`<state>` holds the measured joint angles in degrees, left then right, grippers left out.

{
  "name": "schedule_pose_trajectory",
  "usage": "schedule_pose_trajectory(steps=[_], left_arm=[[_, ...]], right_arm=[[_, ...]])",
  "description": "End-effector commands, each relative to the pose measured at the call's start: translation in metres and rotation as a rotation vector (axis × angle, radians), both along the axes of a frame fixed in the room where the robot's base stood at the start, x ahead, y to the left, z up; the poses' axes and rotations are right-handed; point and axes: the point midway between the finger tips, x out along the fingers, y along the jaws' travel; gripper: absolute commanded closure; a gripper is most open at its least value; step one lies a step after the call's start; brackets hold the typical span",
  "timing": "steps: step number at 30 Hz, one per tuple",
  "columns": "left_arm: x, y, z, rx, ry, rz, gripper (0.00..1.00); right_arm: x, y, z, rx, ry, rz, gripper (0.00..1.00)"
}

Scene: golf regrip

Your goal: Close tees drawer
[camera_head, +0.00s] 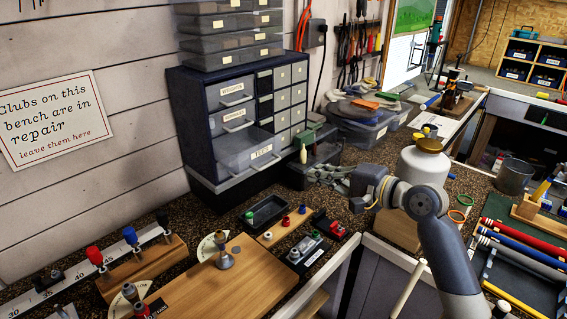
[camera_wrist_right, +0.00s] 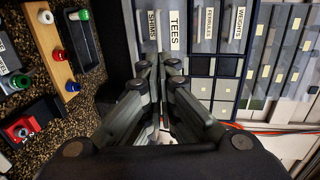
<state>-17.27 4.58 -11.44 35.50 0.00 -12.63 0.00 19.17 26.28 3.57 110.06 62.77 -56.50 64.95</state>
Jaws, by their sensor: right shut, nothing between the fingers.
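The tees drawer (camera_head: 262,153) is a clear grey drawer low in the dark blue cabinet and stands pulled out from its front. Its white TEES label also shows in the wrist view (camera_wrist_right: 175,30). My right gripper (camera_head: 318,174) is to the right of the drawer front in the head view, apart from it, with its arm coming from the lower right. In the wrist view its fingers (camera_wrist_right: 159,62) are together and empty, pointing toward the cabinet just below the TEES and SHIMS labels. My left gripper is not in view.
The cabinet (camera_head: 188,118) has closed ferrules (camera_head: 238,124) and weights drawers above. A shims label (camera_wrist_right: 152,30) shows beside TEES. A black tray (camera_head: 266,212) and a wooden strip with coloured pieces (camera_head: 285,226) lie before it. A grey bin (camera_head: 365,130) stands behind the gripper.

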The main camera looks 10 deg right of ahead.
Motion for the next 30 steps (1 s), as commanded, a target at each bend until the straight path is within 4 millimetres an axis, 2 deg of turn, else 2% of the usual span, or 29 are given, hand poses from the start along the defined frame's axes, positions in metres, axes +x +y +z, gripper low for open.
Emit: schedule_pose_trajectory(steps=[9,15,21,30], left_arm=[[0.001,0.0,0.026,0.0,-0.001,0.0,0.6],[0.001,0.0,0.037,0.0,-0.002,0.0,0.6],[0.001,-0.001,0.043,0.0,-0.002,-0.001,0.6],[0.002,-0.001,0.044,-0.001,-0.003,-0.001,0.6]], right_arm=[[0.053,0.038,-0.01,0.001,0.002,0.002,1.0],[0.08,0.056,-0.017,-0.002,0.001,0.002,1.0],[0.095,0.066,-0.023,-0.002,0.0,0.001,1.0],[0.099,0.069,-0.027,-0.005,-0.001,0.002,1.0]])
